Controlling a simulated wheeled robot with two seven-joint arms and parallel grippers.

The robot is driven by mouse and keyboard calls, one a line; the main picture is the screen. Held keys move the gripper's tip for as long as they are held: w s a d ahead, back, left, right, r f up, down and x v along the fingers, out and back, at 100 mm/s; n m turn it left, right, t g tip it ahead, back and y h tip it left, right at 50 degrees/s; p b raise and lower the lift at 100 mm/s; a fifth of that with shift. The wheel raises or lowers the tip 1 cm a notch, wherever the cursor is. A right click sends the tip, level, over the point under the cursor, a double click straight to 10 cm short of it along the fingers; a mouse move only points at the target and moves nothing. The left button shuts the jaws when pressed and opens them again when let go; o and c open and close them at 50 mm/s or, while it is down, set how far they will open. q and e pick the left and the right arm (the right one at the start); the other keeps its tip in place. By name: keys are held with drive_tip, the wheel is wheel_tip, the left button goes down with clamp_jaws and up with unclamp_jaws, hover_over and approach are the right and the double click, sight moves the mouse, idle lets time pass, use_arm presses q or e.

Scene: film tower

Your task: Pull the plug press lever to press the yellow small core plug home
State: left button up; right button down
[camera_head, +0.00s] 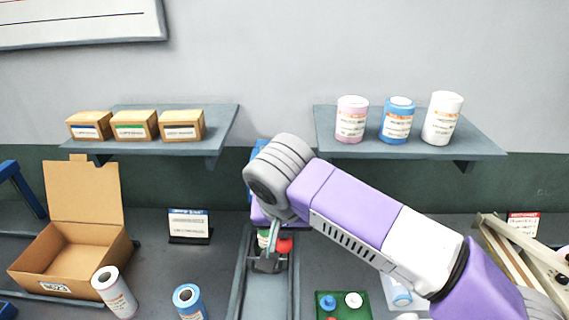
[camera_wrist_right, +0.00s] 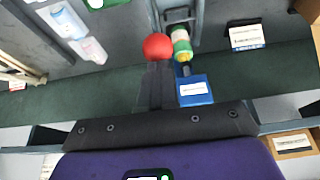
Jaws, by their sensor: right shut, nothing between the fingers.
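The plug press stands at the back of the bench, with its blue part (camera_wrist_right: 195,90) clear in the wrist view and mostly hidden behind my right arm in the head view. Its lever ends in a red ball knob (camera_wrist_right: 158,46), which also shows in the head view (camera_head: 285,246). A green and white roll (camera_wrist_right: 180,40) lies in the press beside the knob, with the yellow small core plug (camera_wrist_right: 183,56) at its end facing the blue part. My right gripper (camera_wrist_right: 158,66) is shut and empty, its tips at the knob; I cannot tell whether they touch. My left gripper is out of view.
An open cardboard box (camera_head: 70,258) and two rolls, white (camera_head: 115,292) and blue (camera_head: 188,302), are at the left. A green tray (camera_head: 343,312) with plugs lies right of the press rails. Wall shelves hold small boxes (camera_head: 136,125) and rolls (camera_head: 397,120).

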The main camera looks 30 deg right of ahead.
drive_tip(key=shift+r, duration=0.1)
wheel_tip(320, 180, up, 7)
drive_tip(key=w+d+p, duration=0.1)
drive_tip(key=p, duration=0.6)
drive_tip(key=shift+w, duration=0.35)
drive_tip(key=w+d+r+p, duration=0.2)
drive_tip(key=w+r+p, duration=0.1)
drive_tip(key=r+p, duration=0.3)
drive_tip(key=shift+w+d+p, duration=0.2)
drive_tip(key=shift+w+p, duration=0.2)
drive_tip(key=shift+p, duration=0.25)
drive_tip(key=shift+r, duration=0.1)
